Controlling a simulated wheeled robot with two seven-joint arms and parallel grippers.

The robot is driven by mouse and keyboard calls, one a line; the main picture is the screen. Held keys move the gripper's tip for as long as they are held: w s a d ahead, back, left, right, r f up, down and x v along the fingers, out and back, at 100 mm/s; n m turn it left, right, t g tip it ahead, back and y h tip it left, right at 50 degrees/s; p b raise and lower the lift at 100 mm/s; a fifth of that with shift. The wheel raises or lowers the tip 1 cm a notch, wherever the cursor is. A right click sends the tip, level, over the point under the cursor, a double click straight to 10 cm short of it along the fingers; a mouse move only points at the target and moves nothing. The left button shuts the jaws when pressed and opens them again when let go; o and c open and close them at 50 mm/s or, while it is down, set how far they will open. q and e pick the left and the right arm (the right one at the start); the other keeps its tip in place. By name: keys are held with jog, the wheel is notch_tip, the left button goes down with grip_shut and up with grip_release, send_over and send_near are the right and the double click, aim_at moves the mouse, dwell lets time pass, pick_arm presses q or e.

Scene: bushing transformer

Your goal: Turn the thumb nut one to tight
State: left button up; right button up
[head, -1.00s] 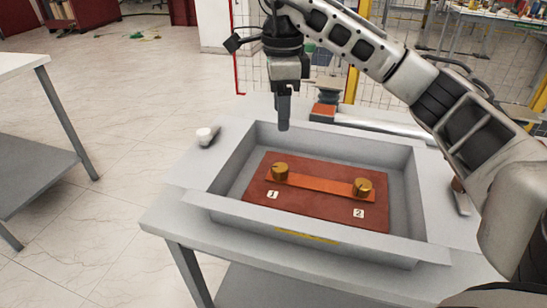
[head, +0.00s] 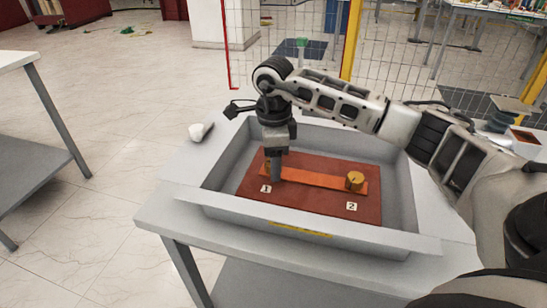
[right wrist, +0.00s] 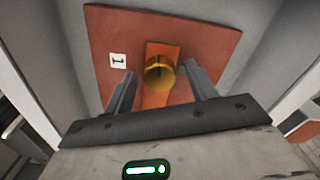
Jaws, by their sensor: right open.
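Thumb nut one is a brass knob with a dark line on its top. In the right wrist view the nut (right wrist: 159,73) sits on the orange bar (right wrist: 154,98) between the two open fingers of my right gripper (right wrist: 160,88), with a gap on both sides. In the head view that gripper (head: 276,177) points down at the label 1 end, and its fingers hide most of nut one. Thumb nut two (head: 355,181) stands on the bar's other end by label 2 (head: 351,206). My left gripper is not in view.
The bar lies on a red-brown board (head: 315,205) inside a grey tray (head: 405,170) with raised walls. The tray is on a grey table (head: 165,215). A small white object (head: 196,132) lies outside the tray at the left.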

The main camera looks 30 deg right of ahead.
jog(key=c, duration=1)
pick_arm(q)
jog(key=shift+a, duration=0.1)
